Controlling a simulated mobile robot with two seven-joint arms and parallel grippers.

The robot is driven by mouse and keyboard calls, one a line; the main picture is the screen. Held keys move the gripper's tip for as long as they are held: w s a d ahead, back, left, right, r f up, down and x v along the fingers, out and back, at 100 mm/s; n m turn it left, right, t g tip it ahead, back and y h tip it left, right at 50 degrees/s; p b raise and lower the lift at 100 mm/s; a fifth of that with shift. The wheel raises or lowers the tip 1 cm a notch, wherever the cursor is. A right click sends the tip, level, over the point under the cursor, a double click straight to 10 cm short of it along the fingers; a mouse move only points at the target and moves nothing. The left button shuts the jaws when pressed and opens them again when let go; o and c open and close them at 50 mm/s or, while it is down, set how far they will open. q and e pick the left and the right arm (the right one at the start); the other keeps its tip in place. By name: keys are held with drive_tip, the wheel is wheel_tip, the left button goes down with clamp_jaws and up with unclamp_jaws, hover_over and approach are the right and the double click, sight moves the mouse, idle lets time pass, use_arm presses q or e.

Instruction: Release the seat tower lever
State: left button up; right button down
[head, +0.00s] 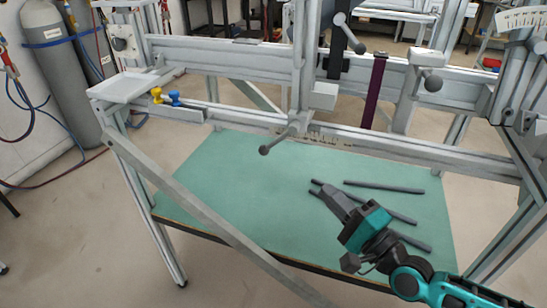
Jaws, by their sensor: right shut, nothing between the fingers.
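A grey frame jig (230,62) with long horizontal rails and upright towers spans the view. Several levers with dark ball knobs show on it: a low one (278,138) at the foot of the middle upright, one (348,33) at the top on the dark post, and one (432,82) on the right tower (408,95). I cannot tell for certain which is the seat tower lever. My right gripper (324,190) is shut and empty, in front of the jig and below its lower rail in the picture, apart from every lever. My left gripper is not in view.
A green shelf (230,185) lies below the rails, with several dark tubes (385,187) at its right. A diagonal grey brace (200,210) crosses the front left. A purple strip (374,92) hangs between the towers. Gas cylinders (55,70) stand at the back left.

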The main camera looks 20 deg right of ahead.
sight(278, 139)
use_arm(q)
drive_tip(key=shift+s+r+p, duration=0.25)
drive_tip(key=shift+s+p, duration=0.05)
drive_tip(key=shift+p, duration=0.15)
use_arm(e)
drive_tip(key=s+a+x, duration=0.1)
drive_tip(key=a+x, duration=0.1)
drive_tip(key=x, duration=1)
drive_tip(key=shift+w+a+r, duration=0.3)
drive_tip(key=shift+a, duration=0.15)
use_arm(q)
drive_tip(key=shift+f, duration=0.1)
